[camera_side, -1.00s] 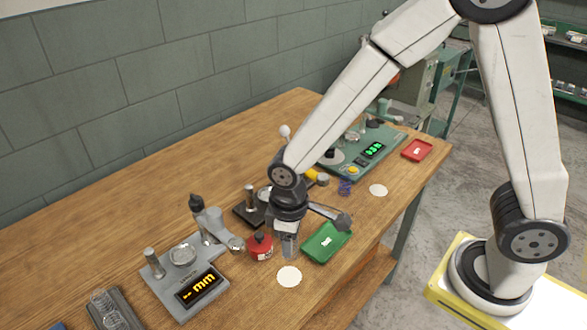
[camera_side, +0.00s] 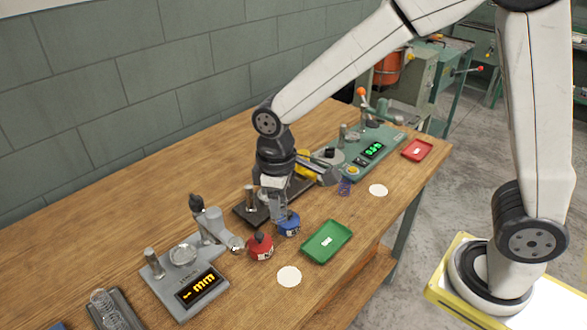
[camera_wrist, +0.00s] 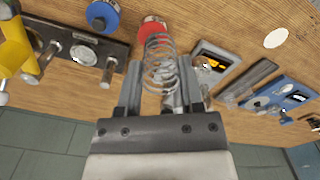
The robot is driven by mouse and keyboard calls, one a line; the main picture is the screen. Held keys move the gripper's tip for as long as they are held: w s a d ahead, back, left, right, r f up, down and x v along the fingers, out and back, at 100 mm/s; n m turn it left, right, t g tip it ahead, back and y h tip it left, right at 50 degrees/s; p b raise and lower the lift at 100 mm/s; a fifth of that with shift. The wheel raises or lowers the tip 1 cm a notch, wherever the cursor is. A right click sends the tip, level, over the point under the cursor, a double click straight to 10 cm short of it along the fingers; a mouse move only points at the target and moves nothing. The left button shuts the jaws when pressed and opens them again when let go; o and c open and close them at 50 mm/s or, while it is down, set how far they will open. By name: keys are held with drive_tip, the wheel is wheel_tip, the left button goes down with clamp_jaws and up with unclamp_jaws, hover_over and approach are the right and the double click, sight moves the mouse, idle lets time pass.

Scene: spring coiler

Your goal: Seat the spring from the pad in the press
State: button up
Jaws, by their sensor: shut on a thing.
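A wire coil spring (camera_wrist: 160,62) stands out between the two fingers of my gripper in the wrist view. My gripper (camera_side: 276,206) is shut on it, pointing down beside the dark base (camera_side: 249,213) that I take to be the press; in the wrist view this base (camera_wrist: 60,38) shows to the left, with metal posts, a round plate and a yellow part. My gripper partly hides it in the side view. A bare white round pad (camera_side: 289,276) lies at the table's front; a second pad (camera_side: 378,190) lies farther right.
A blue round piece (camera_side: 289,224) and a red one (camera_side: 260,246) stand close to my gripper. A grey gauge with an mm display (camera_side: 198,287) is left. A green tray (camera_side: 327,241), a green machine (camera_side: 372,150) and a red tray (camera_side: 417,150) are right.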

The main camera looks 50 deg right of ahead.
drive_tip(key=w+d, duration=1.3)
drive_tip(key=w, duration=0.3)
drive_tip(key=shift+w+a+f, duration=0.1)
drive_tip(key=shift+a+f, duration=0.1)
drive_tip(key=shift+f, duration=1.15)
drive_tip(key=shift+a+f, duration=0.2)
drive_tip(key=shift+f, duration=1.15)
drive_tip(key=shift+f, duration=0.15)
drive_tip(key=shift+f, duration=2.45)
drive_tip(key=shift+f, duration=0.7)
